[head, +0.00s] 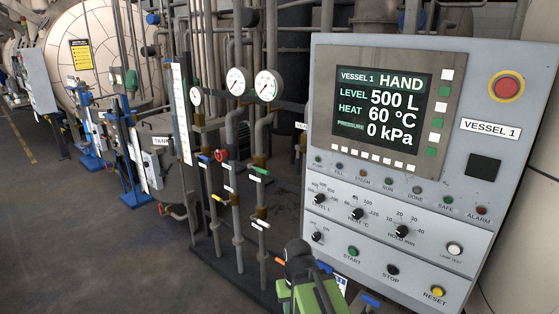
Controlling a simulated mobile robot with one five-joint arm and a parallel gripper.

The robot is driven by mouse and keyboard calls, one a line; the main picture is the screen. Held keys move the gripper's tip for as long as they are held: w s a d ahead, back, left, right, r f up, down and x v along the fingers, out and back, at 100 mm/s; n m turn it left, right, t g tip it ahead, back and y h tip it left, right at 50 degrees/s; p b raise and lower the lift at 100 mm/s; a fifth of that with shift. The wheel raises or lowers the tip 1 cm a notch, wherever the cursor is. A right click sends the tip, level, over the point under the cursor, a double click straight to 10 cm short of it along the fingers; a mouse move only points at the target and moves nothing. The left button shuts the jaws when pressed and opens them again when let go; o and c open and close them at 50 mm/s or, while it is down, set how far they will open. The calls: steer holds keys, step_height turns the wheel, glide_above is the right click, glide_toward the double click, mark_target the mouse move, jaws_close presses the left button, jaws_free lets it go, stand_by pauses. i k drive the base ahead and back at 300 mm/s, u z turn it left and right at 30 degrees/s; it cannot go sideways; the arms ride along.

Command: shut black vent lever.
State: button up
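I cannot make out a black vent lever for certain in the head view. A group of upright pipes stands left of the control panel, with several small coloured levers on it. These include a blue lever (205,158), a green lever (258,170) and a yellow lever (217,198). A red handwheel (221,155) sits among them. My gripper (298,252), dark above a green arm part, shows at the bottom centre, in front of the pipes and below the panel's left edge. Its fingers are too unclear to tell open from shut, and no held thing can be made out.
The control panel (385,190) fills the right side; its screen reads HAND, 500 L, 60 °C, 0 kPa. Pressure gauges (268,85) top the pipes. A large pale vessel (95,55) and blue stands (130,180) are farther left. The floor (100,250) at lower left is clear.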

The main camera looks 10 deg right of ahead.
mark_target(298, 148)
steer(key=u, duration=0.55)
steer(key=i, duration=0.9)
steer(key=u, duration=0.25)
